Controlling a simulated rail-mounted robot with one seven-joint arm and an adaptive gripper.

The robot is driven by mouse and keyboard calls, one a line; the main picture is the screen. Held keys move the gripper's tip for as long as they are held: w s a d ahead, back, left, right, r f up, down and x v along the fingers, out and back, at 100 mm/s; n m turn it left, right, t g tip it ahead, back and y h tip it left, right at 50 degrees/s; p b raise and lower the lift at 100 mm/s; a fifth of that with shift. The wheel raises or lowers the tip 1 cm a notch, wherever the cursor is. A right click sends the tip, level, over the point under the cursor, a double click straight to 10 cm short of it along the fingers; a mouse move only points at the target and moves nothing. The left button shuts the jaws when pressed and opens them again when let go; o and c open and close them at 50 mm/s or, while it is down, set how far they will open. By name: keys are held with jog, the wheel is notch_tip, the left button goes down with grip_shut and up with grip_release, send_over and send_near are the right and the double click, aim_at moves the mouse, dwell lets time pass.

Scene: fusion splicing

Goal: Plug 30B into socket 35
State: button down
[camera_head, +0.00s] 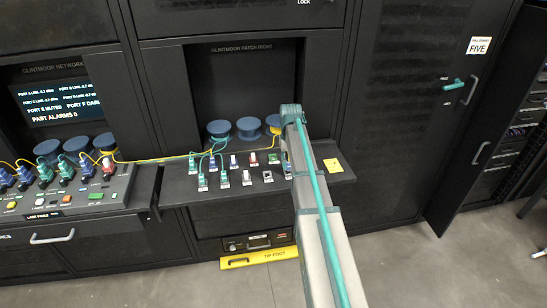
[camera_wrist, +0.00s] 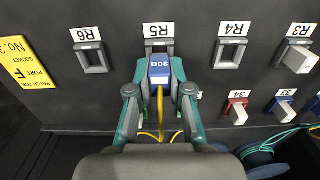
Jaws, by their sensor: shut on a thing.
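In the wrist view, my gripper (camera_wrist: 158,78) is shut on the blue plug 30B (camera_wrist: 159,68), with a yellow cable (camera_wrist: 160,105) trailing from it. The plug is directly in front of socket R5 (camera_wrist: 158,45) and covers its lower part. I cannot tell whether it is seated there or just clear of it. A small, partly covered label (camera_wrist: 199,95) beside my right finger cannot be read. No socket marked 35 can be made out; my gripper hides that part of the panel. In the head view, my arm hides the gripper and plug.
Sockets R6 (camera_wrist: 92,56) and R4 (camera_wrist: 229,52) are empty. R3 (camera_wrist: 298,60) holds a white plug. A red-and-white plug (camera_wrist: 236,111) sits at 34 and a blue one (camera_wrist: 278,105) at 33. Blue spools (camera_head: 248,128) and cables lie behind the panel.

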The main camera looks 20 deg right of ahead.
jog(key=shift+r+p, duration=1.2)
jog(key=shift+r, duration=0.95)
jog(key=shift+r, duration=0.1)
